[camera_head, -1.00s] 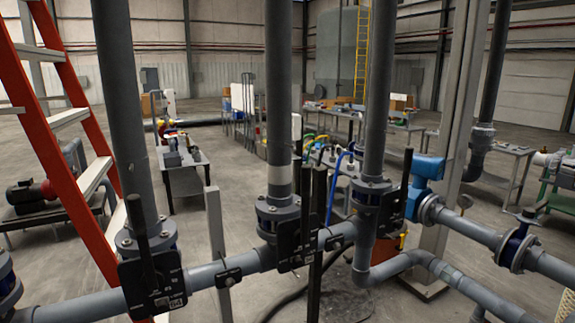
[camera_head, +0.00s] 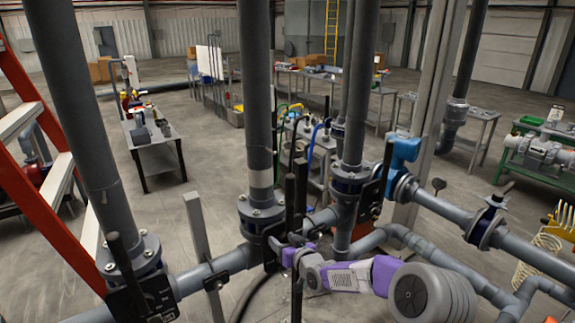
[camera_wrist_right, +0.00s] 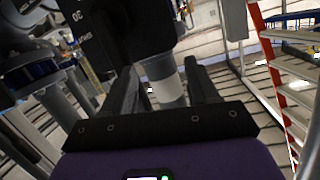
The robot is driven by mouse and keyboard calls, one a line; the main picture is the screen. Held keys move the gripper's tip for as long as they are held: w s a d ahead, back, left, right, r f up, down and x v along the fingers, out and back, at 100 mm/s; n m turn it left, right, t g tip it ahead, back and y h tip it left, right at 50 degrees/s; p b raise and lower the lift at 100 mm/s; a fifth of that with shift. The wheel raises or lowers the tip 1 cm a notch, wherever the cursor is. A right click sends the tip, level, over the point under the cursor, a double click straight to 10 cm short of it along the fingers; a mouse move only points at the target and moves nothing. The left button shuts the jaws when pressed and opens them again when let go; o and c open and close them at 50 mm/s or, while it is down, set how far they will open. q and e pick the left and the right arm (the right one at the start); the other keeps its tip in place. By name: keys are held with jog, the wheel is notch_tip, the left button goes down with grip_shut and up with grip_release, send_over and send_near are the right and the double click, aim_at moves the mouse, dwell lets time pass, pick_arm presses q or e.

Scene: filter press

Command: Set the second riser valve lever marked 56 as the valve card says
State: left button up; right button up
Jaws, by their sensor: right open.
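The second riser (camera_head: 257,110) is the middle grey pipe, with a flanged blue valve (camera_head: 262,216) at its foot. A black upright lever (camera_head: 289,205) stands beside this valve; its 56 mark is not readable. My right gripper (camera_head: 277,246) is at that valve's black plate, which it partly hides. In the right wrist view the gripper (camera_wrist_right: 163,92) is open, with the pale-banded riser (camera_wrist_right: 161,84) showing beyond its fingers. The black plate (camera_wrist_right: 112,28) with white markings is close above the left finger. Contact with the lever cannot be told. I cannot identify the valve card. My left gripper is out of view.
A similar lever (camera_head: 124,262) stands at the left riser, another (camera_head: 383,172) at the right riser. A black post (camera_head: 300,185) stands close to my gripper. A red ladder (camera_head: 45,205) is at the left. Grey pipes (camera_head: 450,210) run along the right.

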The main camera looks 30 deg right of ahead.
aim_at(287, 184)
jog(key=d+r+t, duration=0.1)
jog(key=r, duration=0.4)
jog(key=d+r+t+h+p, duration=0.1)
jog(key=d+r, duration=0.1)
jog(key=r, duration=0.3)
jog(key=d+r+n+p, duration=0.1)
jog(key=d+r, duration=0.1)
jog(key=r, duration=0.3)
jog(key=shift+w+t+h, duration=0.15)
jog(key=shift+t+h, duration=0.15)
jog(key=shift+t, duration=0.1)
jog(key=shift+w+d+f+p, duration=0.15)
jog(key=shift+w+p, duration=0.4)
jog(key=shift+w, duration=1.3)
jog(key=shift+w+d+p, duration=0.1)
jog(key=shift+w+p, duration=0.45)
jog(key=shift+w, duration=1.25)
grip_shut()
